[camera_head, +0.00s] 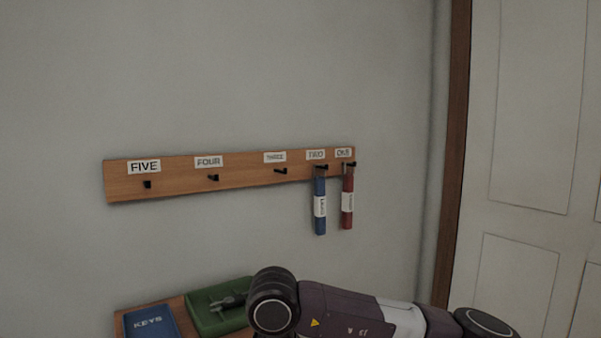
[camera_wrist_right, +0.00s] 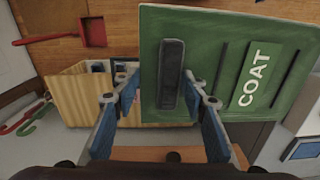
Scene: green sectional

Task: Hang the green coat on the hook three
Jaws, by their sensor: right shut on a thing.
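The green coat (camera_wrist_right: 285,45) is a flat green panel lettered COAT with a dark bar (camera_wrist_right: 172,75) on its face. My right gripper (camera_wrist_right: 160,88) is shut on it, with the fingers on either side of the panel's lower left part. Hook three (camera_head: 281,171) is a black peg under the THREE label, bare, on the wall board, up and right of the green piece. My left gripper is not in view.
The wooden board (camera_head: 180,168) also carries bare hooks five (camera_head: 147,184) and four (camera_head: 213,178). A blue piece (camera_head: 320,220) hangs at TWO and a red piece (camera_head: 348,215) at ONE. A blue KEYS piece (camera_head: 150,325) lies at lower left. A door (camera_head: 530,150) stands right.

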